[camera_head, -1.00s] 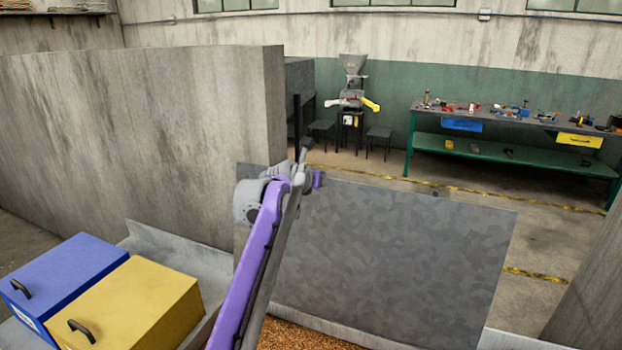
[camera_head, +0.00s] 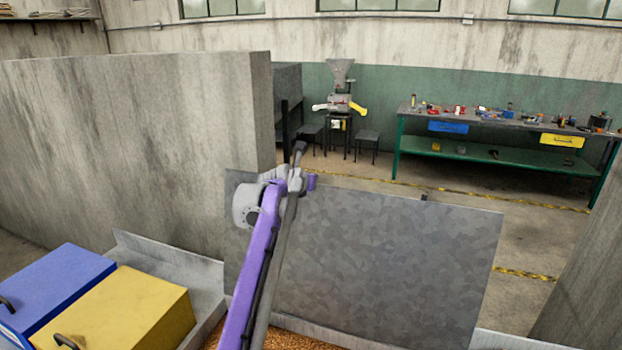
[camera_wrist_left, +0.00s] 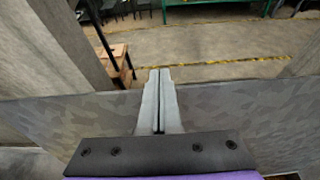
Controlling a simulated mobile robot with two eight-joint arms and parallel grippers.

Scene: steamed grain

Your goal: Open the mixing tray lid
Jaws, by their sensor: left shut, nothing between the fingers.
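The mixing tray lid (camera_head: 380,270) is a large grey mottled metal panel. It stands raised, nearly upright, at the tray's far side in the head view. In the left wrist view the lid (camera_wrist_left: 60,125) spans both sides below the fingers. My left gripper (camera_head: 299,152), on a purple arm, is at the lid's upper left, with its tip above the top edge. In the wrist view the left gripper (camera_wrist_left: 160,76) has its fingers together, with nothing between them. I cannot tell whether it touches the lid. Brown grain (camera_head: 290,341) shows in the tray below the lid. My right gripper is not in view.
A blue box (camera_head: 65,285) and a yellow box (camera_head: 135,310) with handles stand at the lower left. A concrete wall (camera_head: 140,150) rises behind them. Beyond the lid are open floor, a machine (camera_head: 340,100) and a green workbench (camera_head: 490,160) with tools.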

